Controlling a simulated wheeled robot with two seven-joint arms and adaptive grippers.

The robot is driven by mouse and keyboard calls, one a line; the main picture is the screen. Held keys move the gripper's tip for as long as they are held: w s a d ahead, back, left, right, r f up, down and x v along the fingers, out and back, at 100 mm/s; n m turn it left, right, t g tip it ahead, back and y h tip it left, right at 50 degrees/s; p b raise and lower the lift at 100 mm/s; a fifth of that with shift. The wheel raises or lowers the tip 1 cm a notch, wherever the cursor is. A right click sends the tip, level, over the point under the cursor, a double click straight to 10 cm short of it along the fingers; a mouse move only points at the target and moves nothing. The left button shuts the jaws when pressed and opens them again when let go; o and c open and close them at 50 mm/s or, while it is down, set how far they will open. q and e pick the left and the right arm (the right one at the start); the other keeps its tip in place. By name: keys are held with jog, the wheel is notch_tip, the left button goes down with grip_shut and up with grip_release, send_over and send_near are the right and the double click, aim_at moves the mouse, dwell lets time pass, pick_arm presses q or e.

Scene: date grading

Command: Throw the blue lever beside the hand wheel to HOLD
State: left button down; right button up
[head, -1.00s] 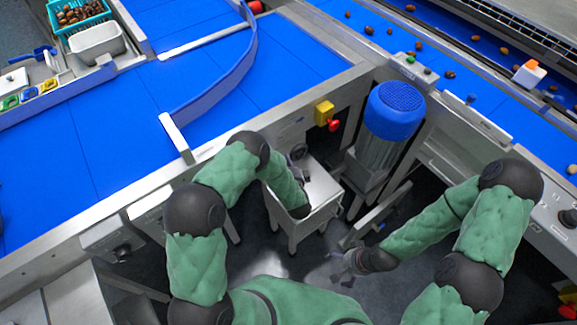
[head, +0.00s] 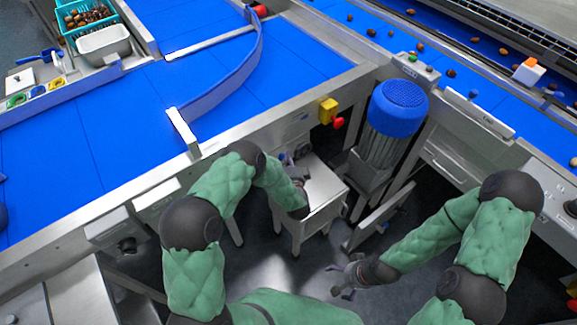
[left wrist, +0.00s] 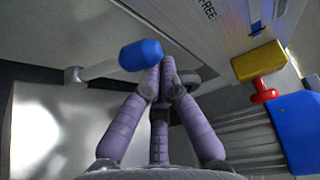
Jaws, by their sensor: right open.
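The blue lever's knob (left wrist: 140,55) sits on a pale rod that runs left to a pivot in the left wrist view. The knob also shows small in the head view (head: 283,158). My left gripper (left wrist: 163,72) has its fingers drawn together, tips at the knob's right end; I cannot tell whether they touch it. In the head view my left gripper (head: 298,174) is over the metal box below the belt. A dark ring, likely the hand wheel (left wrist: 190,78), is partly hidden behind the fingers. My right gripper (head: 342,281) is open and empty above the floor.
A panel lettered FREE (left wrist: 208,10) is above the fingers. A yellow box with a red knob (head: 328,111) and a blue-capped motor (head: 398,103) stand to the right. The belt frame's edge (head: 260,118) runs behind my left arm.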

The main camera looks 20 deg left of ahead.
pick_arm(q)
jog(key=shift+s+a+r+n+t, duration=0.25)
jog(key=shift+s+a+n, duration=0.1)
jog(key=shift+s+a, duration=0.1)
jog(key=shift+s+a+r+n+t, duration=0.15)
jog(key=shift+s+a+r+n, duration=0.05)
jog(key=shift+s+a+n, duration=0.2)
jog(key=s+a, duration=0.2)
jog(key=s, duration=0.1)
jog(key=shift+a+f, duration=0.1)
jog(key=shift+f, duration=0.05)
pick_arm(e)
jog(key=shift+s+a+f, duration=0.15)
jog(key=shift+s+a, duration=0.05)
jog(key=shift+s, duration=0.25)
pick_arm(q)
jog(key=shift+s+a+f, duration=0.1)
jog(key=shift+s+f, duration=0.05)
jog(key=shift+s, duration=0.05)
